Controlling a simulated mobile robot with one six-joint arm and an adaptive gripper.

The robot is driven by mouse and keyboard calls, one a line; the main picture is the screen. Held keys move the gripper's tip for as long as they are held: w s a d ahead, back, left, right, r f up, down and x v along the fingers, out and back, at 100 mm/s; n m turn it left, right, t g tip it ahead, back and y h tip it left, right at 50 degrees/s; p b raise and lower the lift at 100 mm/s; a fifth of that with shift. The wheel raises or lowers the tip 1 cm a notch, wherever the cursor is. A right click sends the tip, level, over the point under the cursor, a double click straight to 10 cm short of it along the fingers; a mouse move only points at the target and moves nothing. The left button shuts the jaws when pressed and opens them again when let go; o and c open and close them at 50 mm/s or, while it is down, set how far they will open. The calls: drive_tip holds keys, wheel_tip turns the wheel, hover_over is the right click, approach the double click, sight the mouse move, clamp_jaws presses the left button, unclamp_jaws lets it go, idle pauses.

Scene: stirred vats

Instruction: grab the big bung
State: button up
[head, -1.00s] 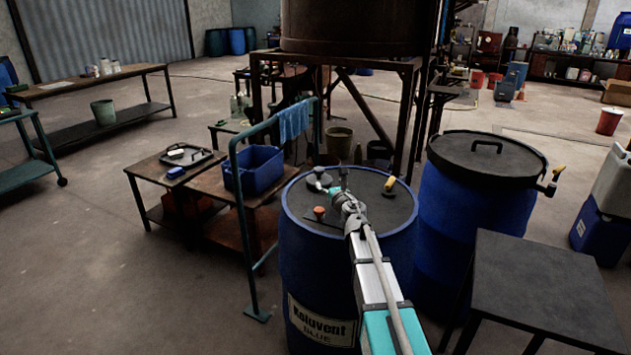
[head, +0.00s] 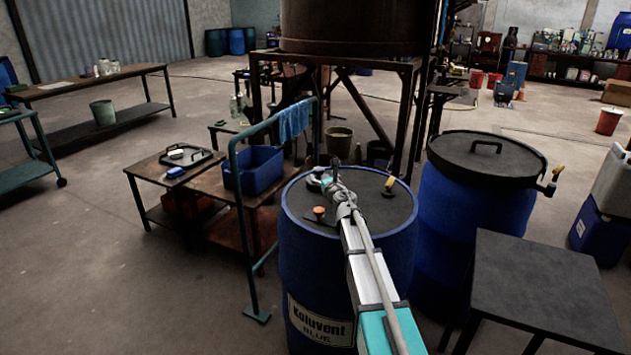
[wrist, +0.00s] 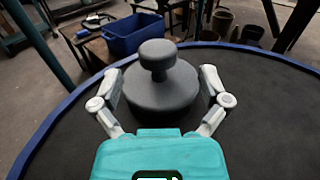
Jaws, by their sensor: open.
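The big bung (wrist: 160,85) is dark grey, with a wide round body and a knob on top. It sits on the dark lid (wrist: 265,105) of the blue Koluvent drum (head: 300,270). In the head view the bung (head: 314,183) is partly hidden behind my gripper (head: 333,172). In the wrist view my gripper (wrist: 160,76) is open, with one finger on each side of the bung's body. A small gap seems to show on each side; I cannot tell whether either finger touches it.
An orange-topped piece (head: 319,212) and a yellow-topped fitting (head: 390,183) also stand on the lid. A second, lidded blue drum (head: 455,210) is at right. A green rail (head: 243,215) and a blue crate (head: 262,180) are at left.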

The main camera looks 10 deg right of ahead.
sight(319, 168)
drive_tip(key=shift+w+a, duration=0.25)
drive_tip(key=shift+w, duration=0.8)
drive_tip(key=shift+w+a, duration=0.2)
drive_tip(key=shift+w, duration=0.8)
drive_tip(key=c, duration=1.2)
drive_tip(key=shift+c, duration=0.2)
drive_tip(key=shift+r, duration=0.25)
drive_tip(key=shift+r+p, duration=0.7)
drive_tip(key=shift+p, duration=0.25)
drive_tip(key=s+d+r+p, duration=0.2)
drive_tip(key=s+r+p, duration=0.9)
drive_tip(key=s, duration=0.2)
drive_tip(key=shift+s+d, duration=0.35)
drive_tip(key=shift+s, duration=0.05)
